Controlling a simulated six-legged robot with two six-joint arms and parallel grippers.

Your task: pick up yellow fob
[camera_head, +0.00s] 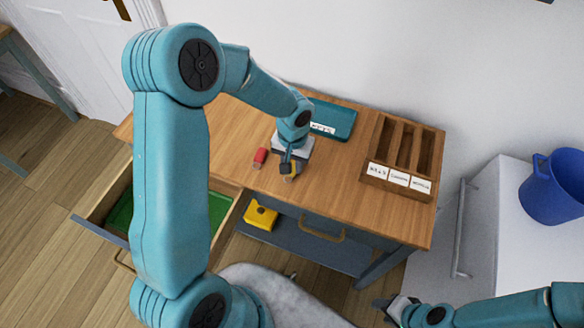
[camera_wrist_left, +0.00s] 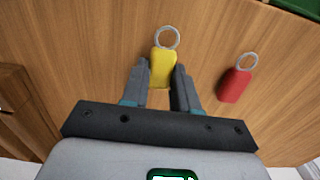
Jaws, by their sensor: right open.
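The yellow fob (camera_wrist_left: 163,66) with a metal ring lies between the fingertips of my left gripper (camera_wrist_left: 160,76) in the left wrist view. The fingers sit against both its sides with no clear gap, so the gripper looks shut on it. In the head view my left gripper (camera_head: 289,170) points down at the desk top, and a little of the yellow fob (camera_head: 290,178) shows beneath it. I cannot tell whether the fob is clear of the wood. My right gripper (camera_head: 388,305) is open and empty at the bottom, away from the desk.
A red fob (camera_head: 260,157) lies beside the yellow one on the desk (camera_head: 340,190). A green-lined drawer (camera_head: 120,215) is open at left. A yellow object (camera_head: 261,215) is below the desk top.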

